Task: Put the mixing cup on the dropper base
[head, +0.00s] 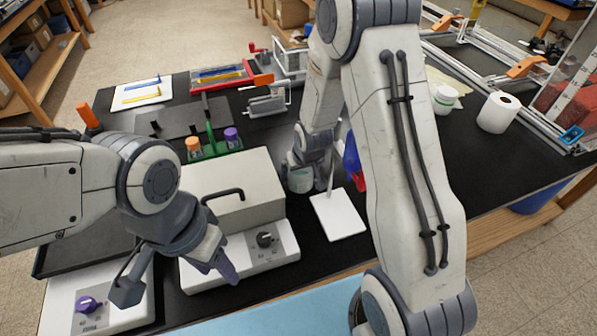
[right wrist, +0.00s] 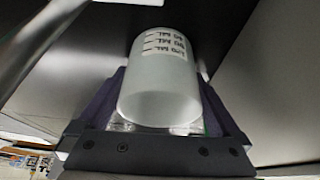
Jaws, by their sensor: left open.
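The mixing cup (right wrist: 158,95), a translucent white cylinder with volume marks, is between the purple fingers of my right gripper (right wrist: 162,84) in the right wrist view. The fingers lie against both its sides. In the head view a pale cylinder below my right wrist looks like this cup, partly hidden by the arm. A white square plate with an upright rod, apparently the dropper base (head: 338,217), stands just right of it. My left gripper (head: 176,280) is open and empty, in front of the grey box-shaped device.
The grey device (head: 262,240) with a black handle and knob stands left of the plate. Bottles with orange and purple caps (head: 231,137) stand behind it.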

